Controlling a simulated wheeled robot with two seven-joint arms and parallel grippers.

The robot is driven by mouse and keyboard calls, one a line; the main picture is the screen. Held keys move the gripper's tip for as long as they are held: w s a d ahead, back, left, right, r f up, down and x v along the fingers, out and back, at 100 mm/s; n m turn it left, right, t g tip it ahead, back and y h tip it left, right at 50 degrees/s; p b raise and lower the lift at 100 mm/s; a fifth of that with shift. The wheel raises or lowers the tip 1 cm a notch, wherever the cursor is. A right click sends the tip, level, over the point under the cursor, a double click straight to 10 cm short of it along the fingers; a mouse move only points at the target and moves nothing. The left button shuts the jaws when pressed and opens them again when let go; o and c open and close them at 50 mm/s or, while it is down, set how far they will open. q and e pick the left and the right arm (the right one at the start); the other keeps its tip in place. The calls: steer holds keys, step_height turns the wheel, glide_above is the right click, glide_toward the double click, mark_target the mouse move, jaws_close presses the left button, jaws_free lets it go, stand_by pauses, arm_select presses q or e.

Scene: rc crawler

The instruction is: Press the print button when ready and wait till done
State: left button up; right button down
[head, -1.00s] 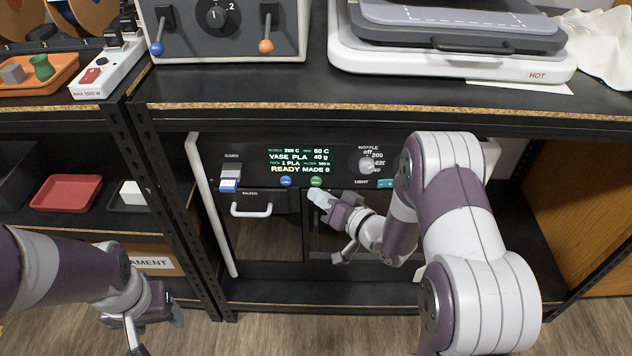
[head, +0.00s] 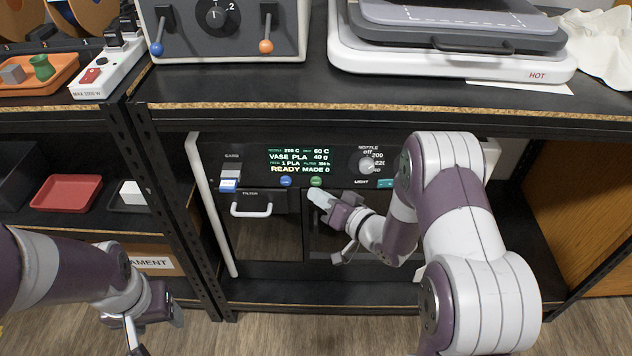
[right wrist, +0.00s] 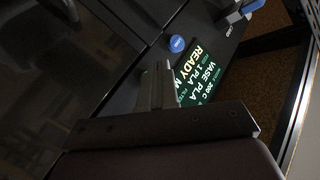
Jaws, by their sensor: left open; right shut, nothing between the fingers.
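The printer (head: 205,200) stands on the shelf under the bench top. Its lit display (head: 299,157) reads VASE PLA, 1 PLA, 40 g, READY, MADE 0. A green button (head: 316,182) and a blue button (head: 286,181) sit below the display. My right gripper (head: 318,197) is shut and empty, its tips just below the green button; I cannot tell if they touch it. My left gripper (head: 155,325) is open and empty, low at left.
The printer front also has a nozzle knob (head: 367,165), a card slot with a blue-and-white card (head: 229,180) and a filter drawer handle (head: 251,210). A hot press (head: 450,60) and a grey control box (head: 230,45) stand on the bench above. A red tray (head: 66,193) lies at left.

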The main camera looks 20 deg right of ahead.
steer(key=shift+w, duration=0.1)
steer(key=shift+w+d, duration=0.1)
steer(key=shift+w, duration=0.2)
steer(key=shift+w+d, duration=0.1)
steer(key=shift+w, duration=0.3)
stand_by(0.7)
steer(key=shift+s, duration=0.1)
steer(key=shift+s+a+p, duration=0.2)
steer(key=shift+s+p, duration=0.25)
steer(key=shift+s, duration=0.25)
steer(key=shift+s+a+p, duration=0.25)
steer(key=shift+s, duration=0.55)
steer(key=shift+s+a+p, duration=0.2)
steer(key=shift+s+p, duration=0.1)
steer(key=shift+s, duration=0.5)
steer(key=shift+s+a+p, duration=0.25)
steer(key=shift+s, duration=0.55)
